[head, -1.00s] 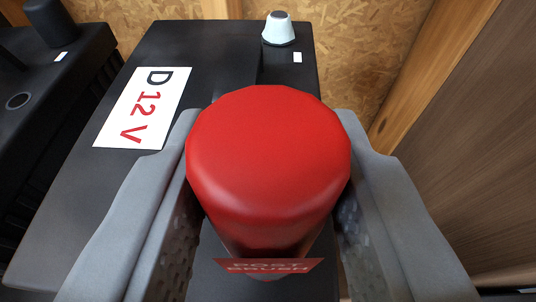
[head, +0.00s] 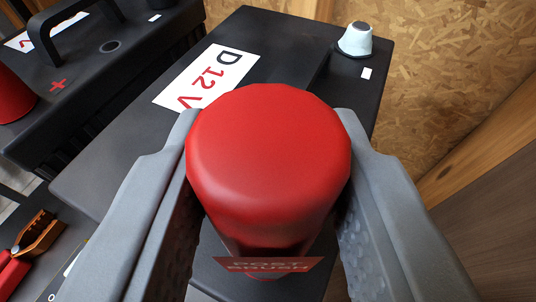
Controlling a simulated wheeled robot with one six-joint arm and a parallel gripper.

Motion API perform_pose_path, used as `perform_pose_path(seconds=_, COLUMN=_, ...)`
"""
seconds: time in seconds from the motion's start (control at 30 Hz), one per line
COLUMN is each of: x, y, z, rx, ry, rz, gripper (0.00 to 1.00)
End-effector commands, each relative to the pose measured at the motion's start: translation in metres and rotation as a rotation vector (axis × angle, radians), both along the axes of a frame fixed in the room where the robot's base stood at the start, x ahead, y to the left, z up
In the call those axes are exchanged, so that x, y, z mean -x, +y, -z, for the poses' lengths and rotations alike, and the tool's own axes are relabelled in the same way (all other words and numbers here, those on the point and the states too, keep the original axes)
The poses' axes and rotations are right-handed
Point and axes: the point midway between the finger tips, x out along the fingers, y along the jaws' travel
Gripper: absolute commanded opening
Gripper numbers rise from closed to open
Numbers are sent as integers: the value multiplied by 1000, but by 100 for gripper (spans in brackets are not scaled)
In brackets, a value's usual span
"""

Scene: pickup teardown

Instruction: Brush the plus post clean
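My gripper (head: 268,122) is shut on the red post brush (head: 265,165), which fills the middle of the view and carries a "POST BRUSH" tag. A pale, tapered post (head: 355,41) with a dark top stands at that battery's far right corner, apart from the brush. The brush's underside, and whatever lies below it, are hidden. A red plus mark (head: 58,86) shows on a second black battery (head: 140,75) at the left, beside a red rounded thing (head: 12,98) cut by the frame edge.
The second battery has a raised black handle (head: 75,30) and a dark round cap (head: 109,47). A tool with orange and red parts (head: 38,235) lies low at the left. A chipboard wall (head: 450,80) and a wooden beam (head: 480,150) stand behind and at the right.

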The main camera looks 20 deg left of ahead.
Motion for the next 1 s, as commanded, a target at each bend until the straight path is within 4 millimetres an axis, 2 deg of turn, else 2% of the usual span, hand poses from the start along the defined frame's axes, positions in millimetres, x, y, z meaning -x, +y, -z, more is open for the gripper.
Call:
perform_pose_path(seconds=0.37, x=0, y=1, z=0, rx=0, ry=0, rz=3, gripper=9)
perform_pose_path(seconds=1.0, x=0, y=2, z=-1, rx=-1, ry=-2, rz=281, gripper=9)
